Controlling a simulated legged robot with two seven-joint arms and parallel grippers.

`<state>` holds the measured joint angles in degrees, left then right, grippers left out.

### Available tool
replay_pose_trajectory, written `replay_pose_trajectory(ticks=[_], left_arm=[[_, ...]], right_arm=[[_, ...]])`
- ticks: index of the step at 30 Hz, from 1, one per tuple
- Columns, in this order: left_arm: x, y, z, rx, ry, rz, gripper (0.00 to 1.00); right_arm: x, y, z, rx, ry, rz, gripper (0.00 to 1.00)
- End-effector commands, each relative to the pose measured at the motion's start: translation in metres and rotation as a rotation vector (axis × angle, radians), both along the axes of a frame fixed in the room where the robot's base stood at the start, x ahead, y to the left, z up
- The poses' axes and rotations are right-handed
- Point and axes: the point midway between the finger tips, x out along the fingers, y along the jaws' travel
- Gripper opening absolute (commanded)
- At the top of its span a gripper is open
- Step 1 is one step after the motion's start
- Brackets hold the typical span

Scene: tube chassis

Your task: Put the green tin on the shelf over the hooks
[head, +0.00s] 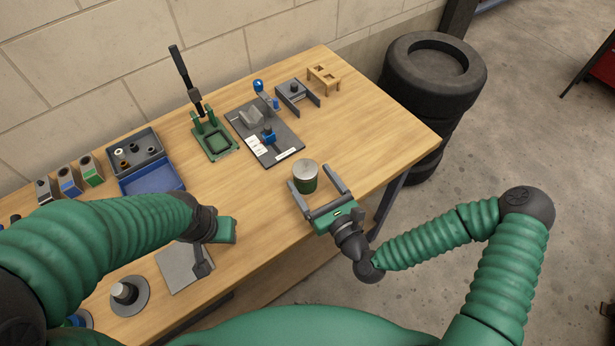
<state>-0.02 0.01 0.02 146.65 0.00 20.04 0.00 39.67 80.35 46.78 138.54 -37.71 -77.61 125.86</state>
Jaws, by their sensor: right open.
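The green tin (305,183) stands upright on the wooden bench near its front edge, with a pale grey lid. My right gripper (309,176) is open, with one finger on each side of the tin. I cannot tell whether either finger touches it. My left gripper (226,231) is over the bench to the left, and its fingers cannot be made out. No shelf and no hooks show in this view.
A green press (213,140), a grey fixture board (265,132) and a blue tray (150,180) stand at the back of the bench (365,120). A grey plate (180,268) lies near my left arm. Stacked tyres (432,75) stand beyond the right end.

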Motion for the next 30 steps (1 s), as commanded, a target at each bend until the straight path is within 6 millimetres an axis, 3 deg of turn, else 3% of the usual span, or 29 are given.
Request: replay_pose_trajectory(ticks=[9,16,30], left_arm=[[0.0,0.0,-0.001,0.0,0.0,0.001,0.36],[0.0,0.0,-0.001,0.0,0.001,0.0,0.36],[0.0,0.0,-0.001,0.0,0.001,0.001,0.36]], right_arm=[[0.045,0.024,-0.001,0.0,0.0,0.001,0.82],[0.047,0.025,-0.001,0.0,0.001,0.001,0.82],[0.047,0.025,-0.001,0.0,0.001,0.001,0.22]])
